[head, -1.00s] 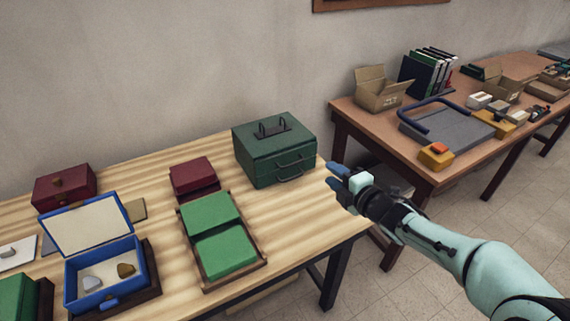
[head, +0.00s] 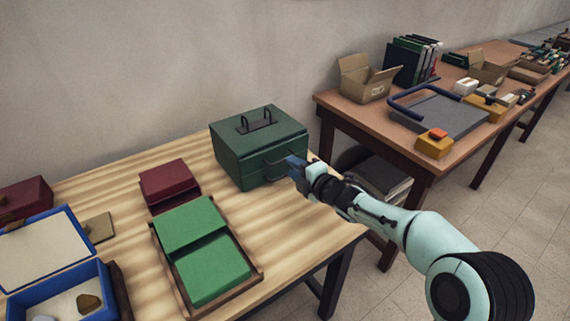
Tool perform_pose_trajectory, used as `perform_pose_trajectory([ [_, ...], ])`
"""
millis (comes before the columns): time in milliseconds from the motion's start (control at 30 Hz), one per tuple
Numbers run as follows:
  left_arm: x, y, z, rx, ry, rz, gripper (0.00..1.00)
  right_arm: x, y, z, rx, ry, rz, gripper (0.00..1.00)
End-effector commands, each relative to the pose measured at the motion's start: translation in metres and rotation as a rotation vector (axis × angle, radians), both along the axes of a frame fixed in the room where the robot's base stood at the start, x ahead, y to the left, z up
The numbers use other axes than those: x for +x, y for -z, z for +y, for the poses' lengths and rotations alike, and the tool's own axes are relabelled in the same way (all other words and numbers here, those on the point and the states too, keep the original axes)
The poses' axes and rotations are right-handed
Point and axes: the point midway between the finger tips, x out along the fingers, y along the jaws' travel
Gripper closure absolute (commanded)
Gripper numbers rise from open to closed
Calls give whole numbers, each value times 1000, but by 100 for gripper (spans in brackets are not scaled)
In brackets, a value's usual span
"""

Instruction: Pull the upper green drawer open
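A dark green metal box (head: 240,160) with a black carry handle on its lid stands at the back right of the light wooden table. Its front face carries a drawer handle (head: 255,178), partly covered at its right end by my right gripper. My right gripper (head: 294,166) has its blue fingertips at the right part of that front, by the handle. I cannot tell whether they touch the handle or how far apart they are. The drawer front looks flush with the box. My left gripper is out of view.
A dark red box (head: 168,180) and a wooden tray (head: 262,274) with two green blocks stand left of the green box. An open blue case (head: 95,275) is at the lower left. A second table (head: 330,103) with cartons stands at the right.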

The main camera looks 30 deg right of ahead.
Motion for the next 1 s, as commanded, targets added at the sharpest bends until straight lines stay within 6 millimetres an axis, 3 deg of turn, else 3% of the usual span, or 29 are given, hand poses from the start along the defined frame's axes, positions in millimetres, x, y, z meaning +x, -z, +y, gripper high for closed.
perform_pose_trajectory([
  [100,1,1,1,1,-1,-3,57,22,6,2,0,-2,0,65],
  [300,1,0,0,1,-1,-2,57,43,9,4,-1,-1,0,65],
  [667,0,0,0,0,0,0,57,48,10,4,-1,0,0,65],
  [800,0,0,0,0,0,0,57,48,10,4,-1,0,0,100],
  [1000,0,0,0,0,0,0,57,47,10,4,-1,0,0,100],
])
